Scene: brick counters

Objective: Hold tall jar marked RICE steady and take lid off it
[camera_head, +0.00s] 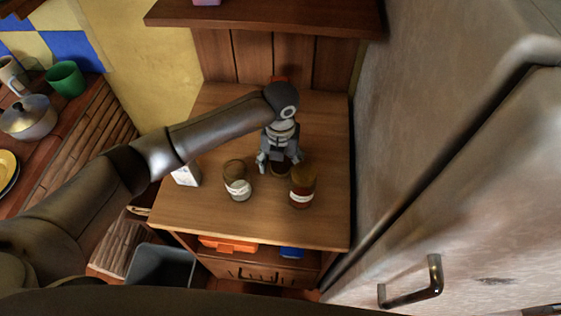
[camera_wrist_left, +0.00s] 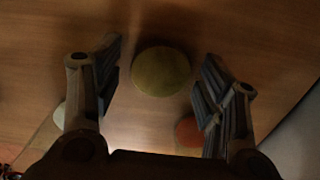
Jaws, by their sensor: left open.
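My left gripper (camera_head: 279,160) points down over the wooden cabinet top, open and empty. In the left wrist view a round olive-yellow lid (camera_wrist_left: 161,71) lies between and slightly beyond the open fingers, apart from both. In the head view the jar under the gripper is mostly hidden by it. A jar with a pale label (camera_head: 238,187) stands to the left of the gripper, and a reddish-brown jar with a pale label (camera_head: 303,187) stands to the right. No label is readable, so I cannot tell which jar is marked RICE. My right gripper is not in view.
A white box (camera_head: 187,175) stands at the cabinet top's left edge. A large grey fridge (camera_head: 450,150) closes off the right side, and a shelf (camera_head: 265,17) hangs above the back. The front of the cabinet top (camera_head: 245,226) is clear.

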